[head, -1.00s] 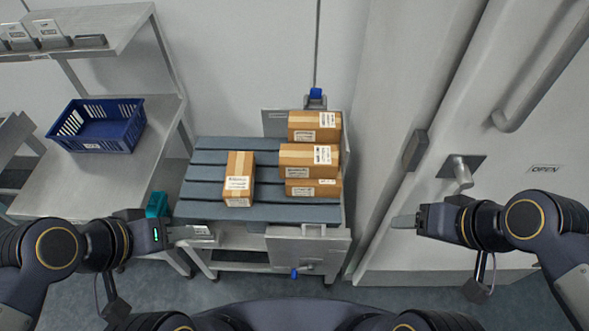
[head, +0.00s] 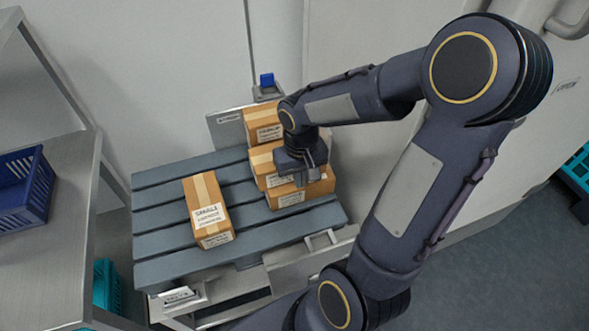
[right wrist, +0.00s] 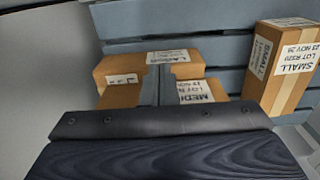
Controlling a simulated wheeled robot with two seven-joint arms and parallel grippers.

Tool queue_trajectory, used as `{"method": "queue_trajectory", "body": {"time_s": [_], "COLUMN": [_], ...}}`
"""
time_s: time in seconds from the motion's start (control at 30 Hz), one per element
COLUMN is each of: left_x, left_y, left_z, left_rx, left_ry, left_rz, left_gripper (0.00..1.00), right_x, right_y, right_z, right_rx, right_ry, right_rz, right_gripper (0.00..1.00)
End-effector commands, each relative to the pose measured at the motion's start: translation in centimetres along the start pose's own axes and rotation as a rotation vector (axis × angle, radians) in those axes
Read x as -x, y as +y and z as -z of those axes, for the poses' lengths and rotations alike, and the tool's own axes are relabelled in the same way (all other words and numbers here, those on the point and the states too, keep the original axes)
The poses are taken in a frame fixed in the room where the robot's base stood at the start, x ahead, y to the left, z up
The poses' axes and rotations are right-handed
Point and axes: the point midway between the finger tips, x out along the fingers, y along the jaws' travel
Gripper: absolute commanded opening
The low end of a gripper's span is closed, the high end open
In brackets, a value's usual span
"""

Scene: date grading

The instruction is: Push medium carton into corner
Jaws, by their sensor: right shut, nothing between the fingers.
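The medium carton (head: 262,158) is brown and sits in the stack at the right of the slatted pallet (head: 160,230). Its label reads "MEDI" in the right wrist view (right wrist: 197,92). My right gripper (head: 308,172) is shut and empty, pointing down at the stack, and partly hides the cartons. In the right wrist view its fingers (right wrist: 158,80) overlap the carton tops; I cannot tell whether they touch. A carton labelled "LARGE" (right wrist: 125,68) shows beside them. My left gripper is not in view.
A small carton (head: 205,205) stands apart on the pallet's left. Another carton (head: 260,120) is at the back, by a grey upright plate (head: 225,128). A blue crate (head: 22,190) rests on the left bench. Pallet slats left of the small carton are clear.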

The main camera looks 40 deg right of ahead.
Motion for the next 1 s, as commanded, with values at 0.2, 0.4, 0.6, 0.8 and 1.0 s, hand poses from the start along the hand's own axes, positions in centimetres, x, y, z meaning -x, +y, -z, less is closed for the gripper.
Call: {"method": "queue_trajectory", "body": {"time_s": [0.2, 0.4, 0.6, 0.8, 1.0], "left_x": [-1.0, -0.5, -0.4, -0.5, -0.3], "left_y": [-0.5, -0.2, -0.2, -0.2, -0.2], "left_z": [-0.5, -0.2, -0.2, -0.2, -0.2], "left_rx": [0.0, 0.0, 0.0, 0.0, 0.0], "left_ry": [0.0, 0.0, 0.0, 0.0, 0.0], "left_rz": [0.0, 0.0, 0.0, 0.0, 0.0], "left_gripper": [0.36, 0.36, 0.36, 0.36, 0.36], "right_x": [-5.0, -4.5, -4.5, -4.5, -4.5], "right_y": [0.0, 0.0, 0.0, 0.0, -0.1], "right_z": [-0.1, 3.0, 4.0, 4.0, 4.9], "right_rx": [0.001, 0.0, 0.001, 0.001, 0.0], "right_ry": [-0.005, 0.001, 0.001, 0.001, 0.001], "right_rz": [0.0, 0.0, 0.001, 0.001, 0.001], "right_gripper": [0.0, 0.0, 0.0, 0.0, 0.0]}}
